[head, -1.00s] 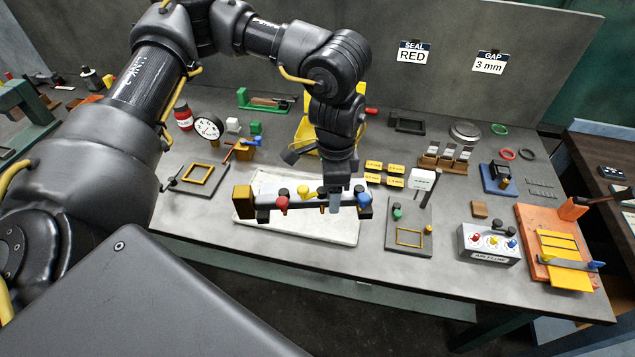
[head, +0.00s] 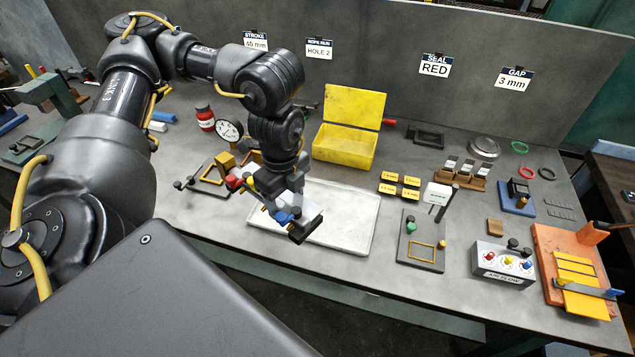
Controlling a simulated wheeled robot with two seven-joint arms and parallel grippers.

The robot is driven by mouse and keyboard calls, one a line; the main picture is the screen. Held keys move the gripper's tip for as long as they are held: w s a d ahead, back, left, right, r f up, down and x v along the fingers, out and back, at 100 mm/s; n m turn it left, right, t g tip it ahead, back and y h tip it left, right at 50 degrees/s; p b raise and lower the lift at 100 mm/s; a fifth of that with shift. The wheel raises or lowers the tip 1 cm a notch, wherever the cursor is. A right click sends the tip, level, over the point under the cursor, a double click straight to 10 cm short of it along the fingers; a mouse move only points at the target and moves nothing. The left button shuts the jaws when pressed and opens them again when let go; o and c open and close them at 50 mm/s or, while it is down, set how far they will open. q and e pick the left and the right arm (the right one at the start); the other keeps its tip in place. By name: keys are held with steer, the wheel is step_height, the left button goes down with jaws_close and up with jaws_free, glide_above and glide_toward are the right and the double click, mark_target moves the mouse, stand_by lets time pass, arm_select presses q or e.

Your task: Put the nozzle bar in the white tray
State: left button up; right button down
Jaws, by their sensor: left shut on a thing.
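The nozzle bar (head: 236,183) is a dark bar with coloured knobs, red toward one end and blue toward the other. My left gripper (head: 281,200) is shut on it and partly covers its middle. The bar runs diagonally from upper left to lower right in the picture, and it appears held above the left part of the white tray. The white tray (head: 348,218) lies flat on the bench, and its visible right part is empty. The arm and bar hide part of its left side. My right gripper is not in view.
An open yellow box (head: 345,147) stands behind the tray. A dial gauge (head: 229,131) and a red jar (head: 205,118) are at the back left. A dark plate with a yellow frame (head: 421,240) lies right of the tray, and yellow labels (head: 400,187) lie behind that plate.

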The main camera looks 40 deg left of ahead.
arm_select(q)
steer(key=w+d+f, duration=0.1)
steer(key=w+f, duration=0.2)
steer(key=w, duration=0.1)
steer(key=w+d+f, duration=0.2)
steer(key=w+f, duration=0.1)
steer(key=w, duration=0.1)
steer(key=w+d+f+p, duration=0.1)
steer(key=w+d+f, duration=0.1)
steer(key=w+f, duration=0.1)
steer(key=shift+w+f, duration=0.1)
steer(key=shift+w, duration=0.75)
steer(key=shift+w+d+f, duration=0.1)
steer(key=shift+w+f, duration=0.05)
steer(key=shift+f, duration=1.75)
steer(key=o, duration=1.6)
steer(key=shift+o, duration=0.2)
